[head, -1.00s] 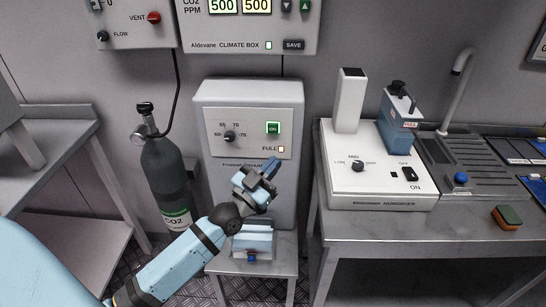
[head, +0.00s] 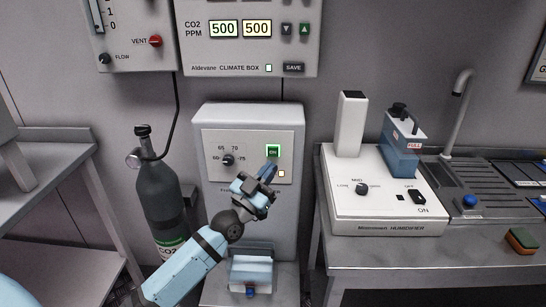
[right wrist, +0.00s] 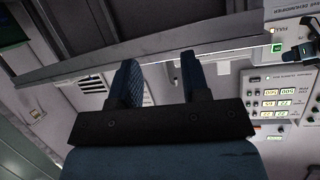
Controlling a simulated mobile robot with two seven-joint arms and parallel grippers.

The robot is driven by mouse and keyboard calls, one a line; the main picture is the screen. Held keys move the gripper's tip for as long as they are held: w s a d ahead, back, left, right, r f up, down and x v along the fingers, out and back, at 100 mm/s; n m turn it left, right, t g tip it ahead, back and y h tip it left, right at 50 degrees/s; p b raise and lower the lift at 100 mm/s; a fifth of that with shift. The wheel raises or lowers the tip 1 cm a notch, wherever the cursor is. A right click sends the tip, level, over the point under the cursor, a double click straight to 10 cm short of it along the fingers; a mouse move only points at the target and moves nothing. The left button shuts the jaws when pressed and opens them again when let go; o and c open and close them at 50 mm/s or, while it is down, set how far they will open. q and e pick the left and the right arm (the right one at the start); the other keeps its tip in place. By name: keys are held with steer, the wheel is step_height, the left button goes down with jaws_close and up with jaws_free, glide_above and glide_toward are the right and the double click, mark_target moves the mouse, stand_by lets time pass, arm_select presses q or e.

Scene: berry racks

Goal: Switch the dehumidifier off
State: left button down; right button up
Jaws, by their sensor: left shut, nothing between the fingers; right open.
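The dehumidifier (head: 213,115) is the grey upright unit at the centre of the head view. Its panel carries a dial (head: 228,160), a green-lit switch (head: 273,151) marked ON and a small FULL lamp (head: 281,174). My left gripper (head: 271,168) is shut and empty. Its fingertips are just below the green switch, and I cannot tell whether they touch the panel. The gripper hides part of the panel's lower edge. My right gripper (right wrist: 157,80) shows in the right wrist view, open with nothing between its fingers, away from the dehumidifier.
A CO2 cylinder (head: 165,200) stands left of the dehumidifier. The climate box (head: 232,50) hangs above. The humidifier (head: 385,212) stands on the bench to the right, near a sponge (head: 521,240). A light blue tank (head: 250,270) sits below my left gripper.

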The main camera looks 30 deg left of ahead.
mark_target(273, 151)
arm_select(q)
steer(key=shift+w+a+b, duration=0.2)
steer(key=shift+w+a, duration=0.25)
steer(key=shift+w, duration=0.25)
steer(key=shift+w+a+b, duration=0.2)
steer(key=shift+w+a, duration=0.2)
steer(key=shift+w, duration=0.35)
steer(key=shift+w+a+b, duration=0.2)
steer(key=shift+w+a, duration=0.25)
steer(key=shift+w, duration=0.25)
arm_select(e)
steer(key=shift+t+y, duration=0.6)
steer(key=shift+t, duration=0.3)
steer(key=shift+w+a+r, duration=0.25)
steer(key=shift+a+r, duration=0.05)
steer(key=shift+r, duration=0.3)
steer(key=shift+w+a+r, duration=0.25)
steer(key=shift+a+r, duration=0.05)
steer(key=shift+r, duration=0.35)
steer(key=shift+w+a+r, duration=0.25)
steer(key=shift+a+r, duration=0.05)
steer(key=shift+r, duration=0.3)
arm_select(q)
steer(key=shift+w+a, duration=0.2)
steer(key=shift+w, duration=0.15)
